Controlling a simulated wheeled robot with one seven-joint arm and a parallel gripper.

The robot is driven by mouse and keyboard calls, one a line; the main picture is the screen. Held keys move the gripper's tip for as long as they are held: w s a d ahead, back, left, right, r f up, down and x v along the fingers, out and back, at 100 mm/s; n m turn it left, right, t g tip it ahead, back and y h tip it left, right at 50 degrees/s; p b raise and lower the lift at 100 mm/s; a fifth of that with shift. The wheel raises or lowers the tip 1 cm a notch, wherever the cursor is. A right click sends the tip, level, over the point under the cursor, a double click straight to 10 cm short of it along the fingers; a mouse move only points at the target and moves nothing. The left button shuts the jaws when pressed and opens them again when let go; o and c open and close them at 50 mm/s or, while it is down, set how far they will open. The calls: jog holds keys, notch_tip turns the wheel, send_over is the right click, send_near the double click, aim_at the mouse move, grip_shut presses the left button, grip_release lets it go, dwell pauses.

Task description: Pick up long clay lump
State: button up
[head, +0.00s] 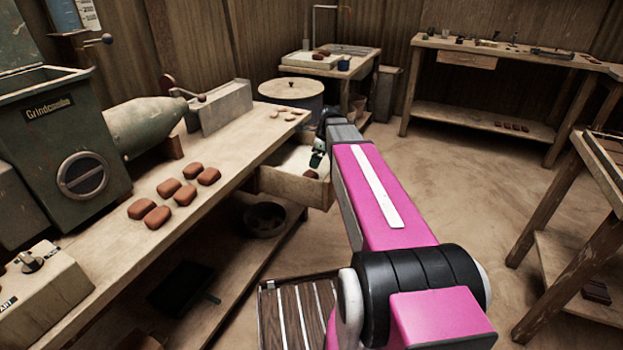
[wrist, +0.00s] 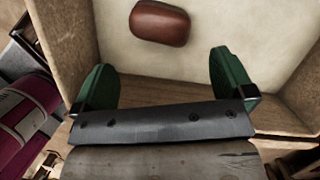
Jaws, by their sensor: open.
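A reddish-brown, rounded clay lump (wrist: 160,22) lies on the pale floor of an open wooden drawer (head: 284,188) under the bench. It is a little longer than wide, and a small part of it shows in the head view (head: 311,175). My gripper (wrist: 164,66) is open, with nothing between its green fingers. In the wrist view the lump lies just beyond the fingertips, roughly centred between them and apart from them. In the head view my gripper (head: 317,159) is over the drawer, and my arm hides part of the drawer's right side.
Several brown clay lumps (head: 175,189) and small pale pieces (head: 285,114) lie on the workbench (head: 222,165). The green grinder (head: 65,130) stands at its left. The drawer walls surround the lump. A round bin (head: 292,93) stands behind. Floor to the right is clear.

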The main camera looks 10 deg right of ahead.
aim_at(309, 174)
jog(key=x, duration=0.9)
jog(key=shift+a+f, duration=0.1)
jog(key=shift+f, duration=0.3)
jog(key=c, duration=0.8)
